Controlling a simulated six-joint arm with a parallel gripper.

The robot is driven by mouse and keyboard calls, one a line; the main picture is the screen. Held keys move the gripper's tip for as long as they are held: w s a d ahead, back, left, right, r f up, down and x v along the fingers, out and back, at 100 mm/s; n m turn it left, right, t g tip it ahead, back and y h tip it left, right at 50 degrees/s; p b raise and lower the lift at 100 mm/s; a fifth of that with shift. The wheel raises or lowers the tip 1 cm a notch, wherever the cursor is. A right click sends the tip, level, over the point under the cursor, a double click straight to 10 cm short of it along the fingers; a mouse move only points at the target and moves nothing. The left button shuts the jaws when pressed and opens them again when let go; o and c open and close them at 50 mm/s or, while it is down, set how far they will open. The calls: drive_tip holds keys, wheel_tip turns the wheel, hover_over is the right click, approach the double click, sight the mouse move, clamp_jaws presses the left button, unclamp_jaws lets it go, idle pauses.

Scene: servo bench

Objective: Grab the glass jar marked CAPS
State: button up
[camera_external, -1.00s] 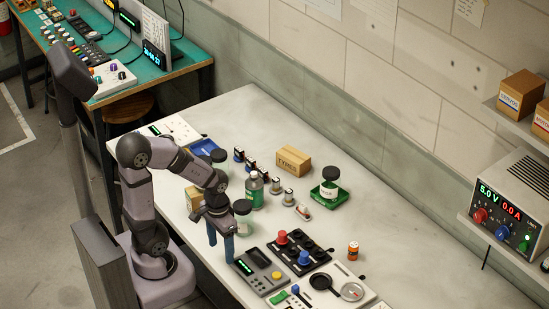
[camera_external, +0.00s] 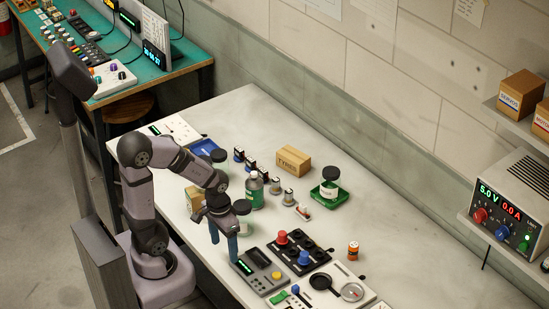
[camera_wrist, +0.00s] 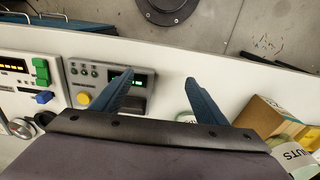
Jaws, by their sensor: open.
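I cannot read the word CAPS on any jar. One dark-lidded glass jar (camera_external: 245,228) stands right beside my gripper (camera_external: 224,246), partly hidden behind it. A second jar (camera_external: 330,190) with a pale label stands in a green tray. A third dark-lidded jar (camera_external: 219,157) stands further back, by a blue tray. In the wrist view, my gripper (camera_wrist: 163,78) is open with nothing between its fingers. A jar (camera_wrist: 190,118) is mostly hidden behind the right finger, and a jar label ending in "UTS" (camera_wrist: 293,155) shows at the lower right.
A grey meter (camera_external: 260,272) with a yellow knob lies just right of my fingers. A green bottle (camera_external: 254,192) and a small yellowish box (camera_external: 194,198) stand close to my arm. A cardboard box (camera_external: 293,160) is further back. The table's far right is clear.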

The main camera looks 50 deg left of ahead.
drive_tip(key=w+t, duration=0.1)
drive_tip(key=w, duration=0.2)
drive_tip(key=w+d+r+t+p, duration=0.1)
drive_tip(key=w+t, duration=0.1)
drive_tip(key=w, duration=0.1)
drive_tip(key=w+r+n+t+p, duration=0.1)
drive_tip(key=w, duration=0.3)
drive_tip(key=shift+d, duration=0.3)
drive_tip(key=w+a+r+m+t+h, duration=0.1)
drive_tip(key=w+a+r+m+t, duration=0.15)
drive_tip(key=w+a+t, duration=0.65)
wheel_tip(320, 180, up, 5)
drive_tip(key=m+t+h+b, duration=0.25)
drive_tip(key=m+h, duration=0.35)
drive_tip(key=h, duration=0.3)
hover_over(245, 205)
drive_tip(key=shift+w+d+n+g, duration=0.1)
drive_tip(key=shift+w+n+g, duration=0.15)
drive_tip(key=shift+w+g, duration=0.2)
drive_tip(key=shift+s, duration=0.25)
drive_tip(key=shift+s+f, duration=0.1)
drive_tip(key=shift+s, duration=0.05)
drive_tip(key=shift+f, duration=1.2)
drive_tip(key=shift+f, duration=0.1)
